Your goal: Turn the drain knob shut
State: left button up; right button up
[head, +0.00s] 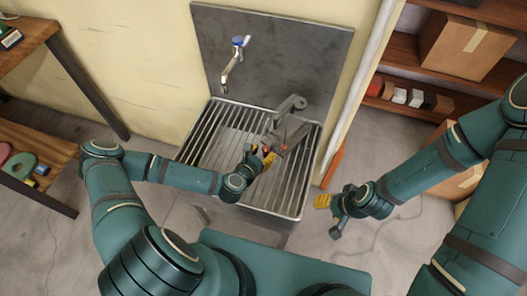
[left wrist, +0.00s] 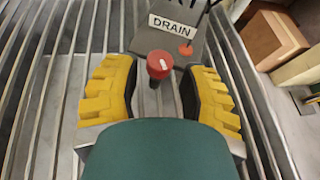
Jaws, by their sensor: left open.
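The red drain knob (left wrist: 159,65), with a white mark on its top, stands on a dark stem in the left wrist view. It sits between the two yellow fingertips of my left gripper (left wrist: 158,92), with a gap on each side. A grey plate lettered DRAIN (left wrist: 172,32) lies just beyond it. In the head view my left gripper (head: 262,160) is over the slatted sink, beside the grey plate (head: 287,136), and partly hides the knob. My right gripper (head: 328,212) hangs right of the sink, away from the knob; its opening is unclear.
The metal sink (head: 308,190) has a dark backboard with a blue-topped tap (head: 238,42) and a grey curved pipe (head: 290,104). Shelves with a cardboard box (head: 465,45) are at right; a wooden table (head: 25,32) at left.

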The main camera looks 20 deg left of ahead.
pick_arm(q)
jog(key=v, duration=1.1)
